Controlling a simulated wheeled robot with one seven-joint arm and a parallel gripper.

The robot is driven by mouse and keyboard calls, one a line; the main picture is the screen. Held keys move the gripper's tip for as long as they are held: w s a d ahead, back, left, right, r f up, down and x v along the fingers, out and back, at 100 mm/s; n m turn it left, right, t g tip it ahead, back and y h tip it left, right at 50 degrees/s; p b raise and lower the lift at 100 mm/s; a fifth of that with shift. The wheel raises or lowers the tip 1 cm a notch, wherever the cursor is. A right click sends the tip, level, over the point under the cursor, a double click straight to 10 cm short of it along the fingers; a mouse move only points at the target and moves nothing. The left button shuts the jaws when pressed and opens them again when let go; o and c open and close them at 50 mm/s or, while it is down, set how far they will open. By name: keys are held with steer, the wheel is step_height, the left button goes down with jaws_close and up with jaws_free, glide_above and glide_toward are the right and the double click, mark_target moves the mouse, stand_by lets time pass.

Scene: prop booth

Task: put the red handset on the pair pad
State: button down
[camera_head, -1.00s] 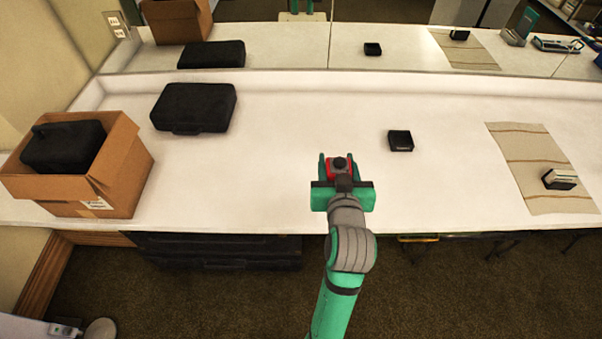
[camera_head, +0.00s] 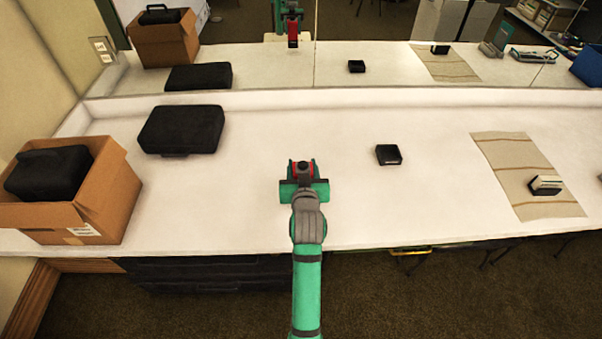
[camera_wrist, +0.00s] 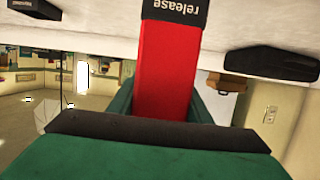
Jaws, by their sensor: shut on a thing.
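The red handset (camera_wrist: 168,70) has a black end marked "release" and fills the upper middle of the wrist view. My gripper (camera_head: 303,172) is shut on it and holds it over the white counter, left of the small black box. In the head view the handset is mostly hidden by my gripper, with a little red showing. A beige striped mat (camera_head: 510,160), which may be the pair pad, lies flat at the right. A black and cream device (camera_head: 546,184) sits on its right front part.
A small black box (camera_head: 388,154) sits on the counter (camera_head: 400,210) between my gripper and the mat. A black case (camera_head: 181,130) and a cardboard box (camera_head: 105,205) with another black case (camera_head: 50,172) are at the left. A mirror (camera_head: 400,70) stands along the back.

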steer(key=shift+w+a+f, duration=0.1)
steer(key=shift+w+f, duration=0.05)
steer(key=shift+f, duration=0.7)
steer(key=shift+w+f, duration=0.1)
steer(key=shift+f, duration=0.85)
steer(key=c, duration=0.9)
jaws_free()
steer(key=shift+f, duration=0.1)
steer(key=shift+c, duration=0.2)
